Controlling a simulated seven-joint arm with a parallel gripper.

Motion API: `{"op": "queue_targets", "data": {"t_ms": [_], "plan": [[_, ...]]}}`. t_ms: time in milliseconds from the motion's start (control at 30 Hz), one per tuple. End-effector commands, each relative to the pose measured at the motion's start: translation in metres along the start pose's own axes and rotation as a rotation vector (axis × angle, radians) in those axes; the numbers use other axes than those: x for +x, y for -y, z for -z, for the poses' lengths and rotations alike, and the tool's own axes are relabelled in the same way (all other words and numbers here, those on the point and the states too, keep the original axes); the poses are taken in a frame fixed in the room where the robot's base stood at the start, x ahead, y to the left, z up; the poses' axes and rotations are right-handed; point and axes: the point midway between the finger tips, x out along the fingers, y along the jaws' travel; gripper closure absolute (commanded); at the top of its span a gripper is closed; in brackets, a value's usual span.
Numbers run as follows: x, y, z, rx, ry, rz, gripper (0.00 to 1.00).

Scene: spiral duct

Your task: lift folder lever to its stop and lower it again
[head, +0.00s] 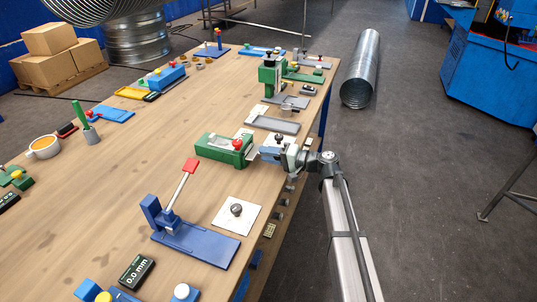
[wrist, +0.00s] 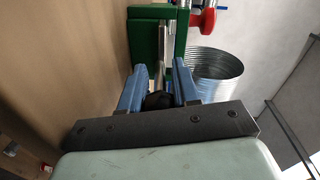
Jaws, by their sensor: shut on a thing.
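A green bench device (head: 222,148) with a red knob (head: 237,144) stands near the right edge of the table, and its green frame (wrist: 140,40) also fills the top of the wrist view. A thin metal lever (wrist: 164,40) runs from it towards me, ending in a dark grip (wrist: 158,101) between my fingers. I take this as the folder lever. My gripper (head: 262,153) comes in from the right and is shut on the lever's grip. In the head view the gripper hides most of the lever, so its exact angle cannot be told.
A blue device (head: 200,240) with a raised red-handled lever (head: 184,178) stands nearer. A white plate with a black knob (head: 236,209) lies between them. A grey tray (head: 276,124) and a green press (head: 268,78) stand behind. Past the table's right edge is open floor with a spiral duct (head: 361,70).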

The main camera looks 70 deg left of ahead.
Motion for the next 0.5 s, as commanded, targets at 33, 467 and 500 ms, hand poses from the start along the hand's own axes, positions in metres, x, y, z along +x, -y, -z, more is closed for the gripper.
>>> {"op": "queue_targets", "data": {"t_ms": [33, 467, 500], "plan": [[0.0014, 0.0, -0.0004, 0.001, 0.003, 0.0, 1.0], [0.0011, 0.0002, -0.0003, 0.0, 0.002, 0.0, 0.62], [0.001, 0.0002, -0.0003, 0.0, 0.002, -0.001, 0.62]]}}
